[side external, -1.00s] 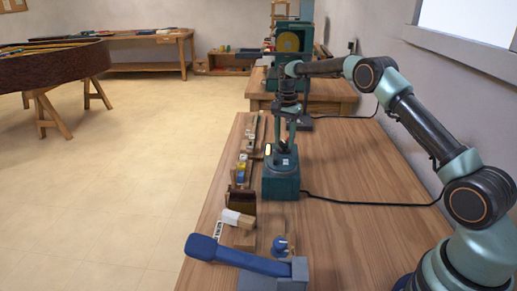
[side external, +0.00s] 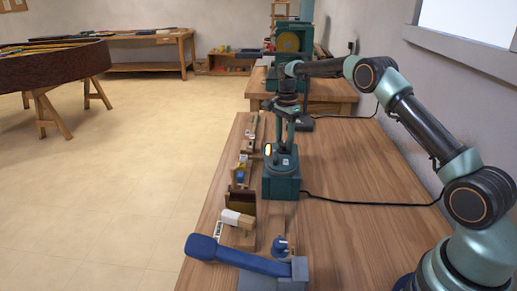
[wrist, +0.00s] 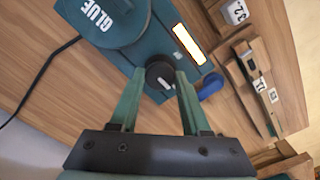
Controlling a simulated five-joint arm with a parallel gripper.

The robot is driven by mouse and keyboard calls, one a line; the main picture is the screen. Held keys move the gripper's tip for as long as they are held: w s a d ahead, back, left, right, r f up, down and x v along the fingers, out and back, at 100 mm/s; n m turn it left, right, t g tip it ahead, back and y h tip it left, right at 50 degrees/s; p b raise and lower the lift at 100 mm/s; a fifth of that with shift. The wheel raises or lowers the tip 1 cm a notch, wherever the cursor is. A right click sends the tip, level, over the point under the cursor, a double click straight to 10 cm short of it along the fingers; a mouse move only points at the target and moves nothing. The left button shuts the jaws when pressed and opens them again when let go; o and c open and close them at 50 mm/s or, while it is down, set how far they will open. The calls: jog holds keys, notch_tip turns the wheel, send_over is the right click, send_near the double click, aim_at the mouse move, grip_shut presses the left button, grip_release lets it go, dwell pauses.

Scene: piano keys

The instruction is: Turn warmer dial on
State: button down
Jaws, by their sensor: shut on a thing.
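The glue warmer (side external: 281,186) is a teal box on the bench, with a round lid marked GLUE (wrist: 100,20) in the wrist view. A pale rectangular panel (wrist: 189,45) glows on its top; it also shows in the side view (side external: 268,149). The warmer's dial (wrist: 159,74) is a round black knob with a light mark. My gripper (wrist: 160,80) is shut on the dial, one finger on each side. In the side view my gripper (side external: 283,146) reaches down onto the warmer, and the dial is hidden.
A blue rounded part (wrist: 211,85) lies close beside the warmer. A black cable (side external: 370,204) runs right from the warmer. The bench's right side is mostly clear.

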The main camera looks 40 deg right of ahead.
aim_at(284, 143)
jog(key=shift+d+r, duration=0.1)
jog(key=shift+c, duration=1.8)
grip_release()
notch_tip(284, 143, up, 12)
